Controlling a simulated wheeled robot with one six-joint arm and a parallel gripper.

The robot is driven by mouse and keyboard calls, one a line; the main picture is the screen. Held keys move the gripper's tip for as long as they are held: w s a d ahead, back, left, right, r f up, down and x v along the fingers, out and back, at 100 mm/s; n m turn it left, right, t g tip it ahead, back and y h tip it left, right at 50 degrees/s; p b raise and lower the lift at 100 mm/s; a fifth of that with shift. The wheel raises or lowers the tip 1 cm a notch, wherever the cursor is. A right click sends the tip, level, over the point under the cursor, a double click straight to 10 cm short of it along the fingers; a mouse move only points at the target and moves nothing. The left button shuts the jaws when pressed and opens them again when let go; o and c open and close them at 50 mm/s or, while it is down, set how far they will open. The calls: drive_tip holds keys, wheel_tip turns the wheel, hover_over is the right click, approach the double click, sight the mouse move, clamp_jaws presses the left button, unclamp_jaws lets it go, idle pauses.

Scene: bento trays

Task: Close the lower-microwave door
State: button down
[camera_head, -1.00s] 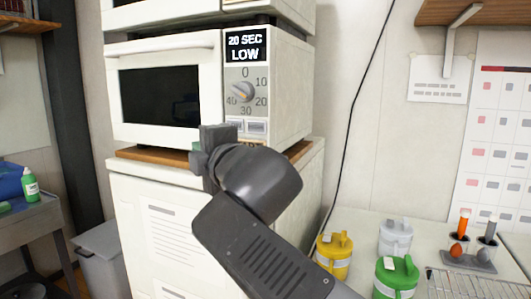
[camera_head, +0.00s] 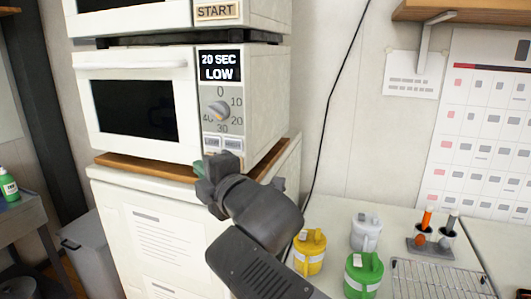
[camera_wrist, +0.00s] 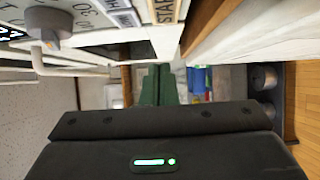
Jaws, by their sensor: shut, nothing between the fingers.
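The lower microwave (camera_head: 262,110) is white, with a dark door window, a control panel reading "20 SEC LOW" and a knob. Its door (camera_head: 187,100), with a bar handle (camera_head: 130,65) along the top, stands upright and looks flush or nearly so; I cannot tell if a small gap is left. My gripper (camera_head: 203,188) is in front of the microwave's lower edge, just below the control panel. In the wrist view its green fingers (camera_wrist: 160,85) are together and empty, below the panel's buttons. Contact with the microwave is not visible.
The upper microwave with a START button (camera_head: 217,12) sits above. A wooden board (camera_head: 150,167) and white cabinet (camera_head: 110,215) are underneath. Yellow (camera_head: 309,252), white (camera_head: 366,232) and green (camera_head: 363,275) canisters and a wire rack (camera_head: 440,280) stand on the right counter.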

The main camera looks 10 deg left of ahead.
drive_tip(key=shift+w+d+p, duration=0.2)
drive_tip(key=shift+d+p, duration=1.1)
drive_tip(key=shift+d, duration=0.2)
drive_tip(key=shift+w+d+p, duration=0.2)
drive_tip(key=shift+d+p, duration=1.1)
drive_tip(key=shift+d, duration=0.15)
drive_tip(key=shift+a, duration=0.2)
drive_tip(key=a+b, duration=0.1)
drive_tip(key=b, duration=0.1)
drive_tip(key=a+b, duration=0.3)
drive_tip(key=a, duration=0.1)
drive_tip(key=shift+s+a+f+b, duration=0.15)
drive_tip(key=shift+s+b, duration=0.25)
drive_tip(key=shift+a, duration=0.1)
